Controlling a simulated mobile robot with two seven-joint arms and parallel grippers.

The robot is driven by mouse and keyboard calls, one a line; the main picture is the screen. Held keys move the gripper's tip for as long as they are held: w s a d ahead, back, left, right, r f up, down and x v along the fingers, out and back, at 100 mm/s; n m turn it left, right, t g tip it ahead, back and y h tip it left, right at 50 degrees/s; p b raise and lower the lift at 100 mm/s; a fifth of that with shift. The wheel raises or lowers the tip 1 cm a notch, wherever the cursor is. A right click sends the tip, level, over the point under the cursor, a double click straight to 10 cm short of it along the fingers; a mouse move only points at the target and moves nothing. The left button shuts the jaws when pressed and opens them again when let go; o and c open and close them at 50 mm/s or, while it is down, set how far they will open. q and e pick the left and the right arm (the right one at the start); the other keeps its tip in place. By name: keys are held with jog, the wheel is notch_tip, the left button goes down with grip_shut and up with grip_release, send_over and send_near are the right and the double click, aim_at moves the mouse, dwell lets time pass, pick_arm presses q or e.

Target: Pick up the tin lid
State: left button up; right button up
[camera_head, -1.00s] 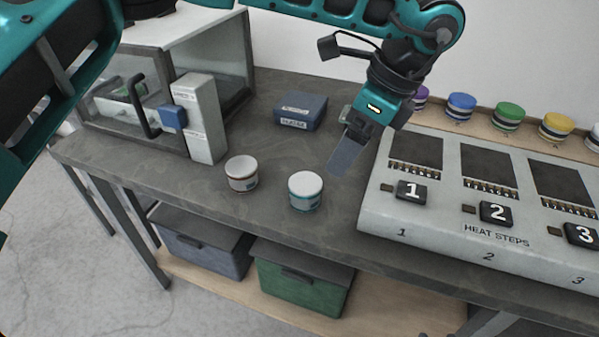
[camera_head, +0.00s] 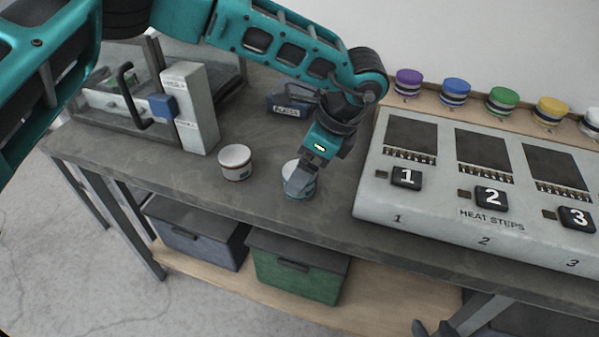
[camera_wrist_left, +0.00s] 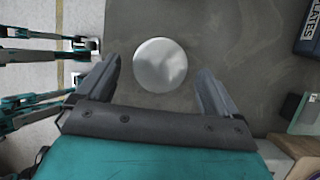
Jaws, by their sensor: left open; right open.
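Two small white-topped tins stand on the dark bench in the head view. In the left wrist view a round white lid (camera_wrist_left: 160,65) lies ahead of and between the spread fingers of my left gripper (camera_wrist_left: 158,85), with a gap on each side. Nothing is held there. My right gripper (camera_head: 432,328) barely shows at the bottom edge, dark and open, away from the tins.
A blue box (camera_head: 288,104) labelled PLATES is behind the tins, partly covered by my arm. A grey heat-steps panel (camera_head: 375,205) stands to the right, with coloured jars (camera_head: 454,92) behind it. A glass cabinet with a grey post (camera_head: 190,110) stands left.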

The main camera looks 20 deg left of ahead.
pick_arm(q)
jog(key=shift+a+f, duration=0.2)
jog(key=shift+f, duration=0.25)
jog(key=c, duration=1.1)
jog(key=shift+r, duration=0.15)
